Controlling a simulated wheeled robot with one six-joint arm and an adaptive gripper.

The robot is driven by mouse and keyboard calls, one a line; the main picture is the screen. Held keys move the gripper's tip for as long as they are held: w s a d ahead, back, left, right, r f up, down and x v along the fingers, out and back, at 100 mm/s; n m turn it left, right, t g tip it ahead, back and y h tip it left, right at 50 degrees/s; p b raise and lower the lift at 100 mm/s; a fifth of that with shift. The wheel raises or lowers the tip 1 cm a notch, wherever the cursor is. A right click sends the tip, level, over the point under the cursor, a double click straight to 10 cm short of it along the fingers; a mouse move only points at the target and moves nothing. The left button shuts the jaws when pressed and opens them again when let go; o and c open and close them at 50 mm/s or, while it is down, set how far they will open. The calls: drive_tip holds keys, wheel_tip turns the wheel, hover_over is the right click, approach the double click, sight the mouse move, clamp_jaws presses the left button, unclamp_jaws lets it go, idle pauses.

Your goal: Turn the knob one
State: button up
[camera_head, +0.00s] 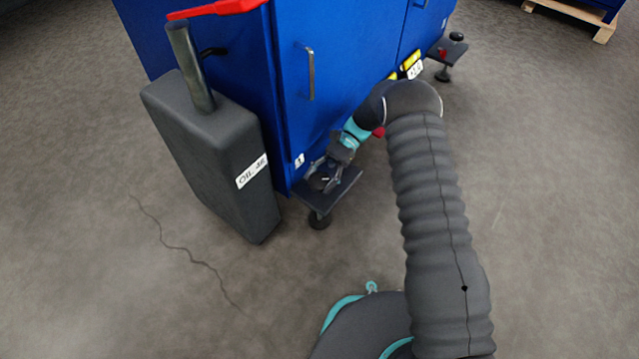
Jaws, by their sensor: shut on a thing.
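Knob one is a small dark knob (323,183) on a black foot plate (319,199) at the lower corner of the blue machine, beside a white label marked 1 (299,160). My gripper (322,178) reaches down to the plate with its fingers around the knob and is shut on it. The fingers hide much of the knob, so its angle cannot be told.
The blue machine (330,35) stands behind. A dark grey oil canister (200,150) stands close left of the plate. Another foot plate (446,50) with a black knob (456,36) is at the upper right. The floor at lower left is clear apart from a thin crack.

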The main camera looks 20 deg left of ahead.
drive_tip(key=shift+n+g+h+b, duration=0.3)
drive_tip(key=shift+n+h+b, duration=0.05)
drive_tip(key=shift+n+h, duration=0.25)
drive_tip(key=o, duration=1.1)
drive_tip(key=shift+o, duration=0.2)
drive_tip(key=shift+v, duration=3.75)
